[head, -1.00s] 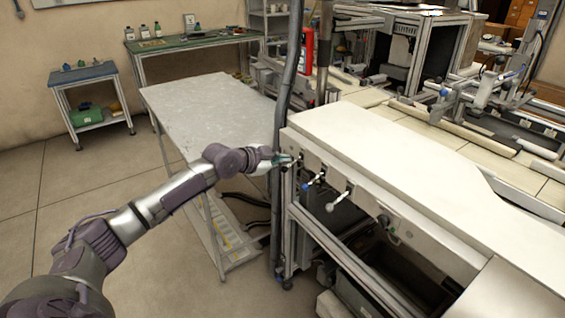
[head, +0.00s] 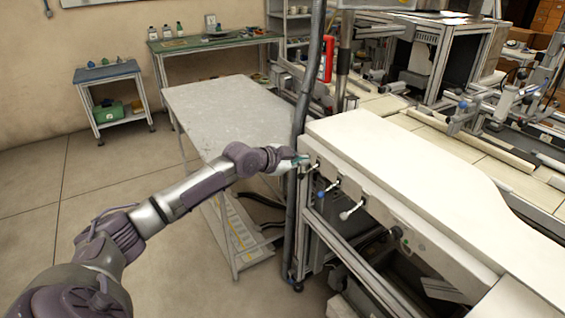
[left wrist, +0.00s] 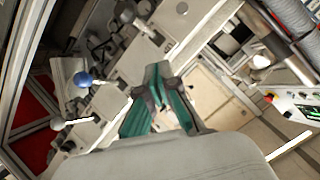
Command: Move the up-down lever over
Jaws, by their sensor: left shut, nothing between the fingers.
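A row of levers sits on the front panel of the white-topped machine (head: 428,237). A blue-tipped lever (head: 327,190) and a white-tipped lever (head: 350,211) stick out from it. A dark lever mount shows at the panel's left end, partly hidden by my gripper. I cannot read which one is the up-down lever. My left gripper (head: 302,160) is shut and empty at the panel's left end; touching cannot be told. In the left wrist view its teal fingers (left wrist: 160,101) are together, with a blue knob (left wrist: 83,79) to their left. My right gripper is out of view.
A grey table (head: 225,112) stands behind my left arm. A dark vertical pole (head: 303,110) rises close beside the gripper. Open floor lies at the left.

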